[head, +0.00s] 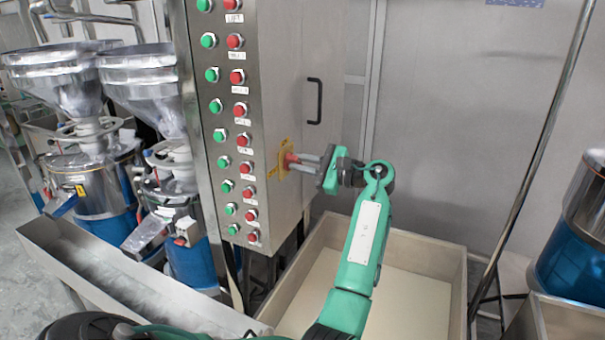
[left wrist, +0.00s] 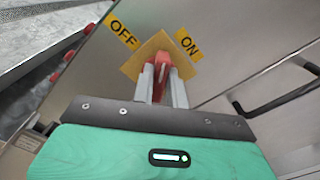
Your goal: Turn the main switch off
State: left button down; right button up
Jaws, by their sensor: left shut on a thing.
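The main switch is a red handle (head: 291,158) on a yellow plate (head: 281,172), on the side of the steel control cabinet (head: 275,70). My left gripper (head: 298,162) reaches it from the right and is shut on the handle. In the left wrist view, the two grey fingers (left wrist: 162,76) hold the red handle (left wrist: 163,59) in front of the yellow plate (left wrist: 134,66). A yellow OFF label (left wrist: 122,34) is at upper left and an ON label (left wrist: 188,44) at right. The fingers partly hide the handle, so its exact setting is unclear. My right gripper is out of view.
The cabinet front carries rows of green (head: 217,106) and red (head: 240,109) buttons. A black door handle (head: 315,101) is above and right of the switch. A beige bin (head: 420,300) is below my left arm. Grinders (head: 90,180) stand at left.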

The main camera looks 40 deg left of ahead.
pick_arm(q)
jog(key=n+b, duration=0.4)
jog(key=f+n+b, duration=0.1)
jog(key=n+b, duration=0.2)
jog(key=b, duration=0.1)
jog(key=shift+s+f+n+b, duration=0.1)
jog(key=shift+s+n+b, duration=0.05)
jog(key=shift+n+b, duration=1.3)
jog(key=shift+n, duration=0.15)
jog(key=c, duration=1.4)
grip_release()
jog(key=shift+d, duration=0.1)
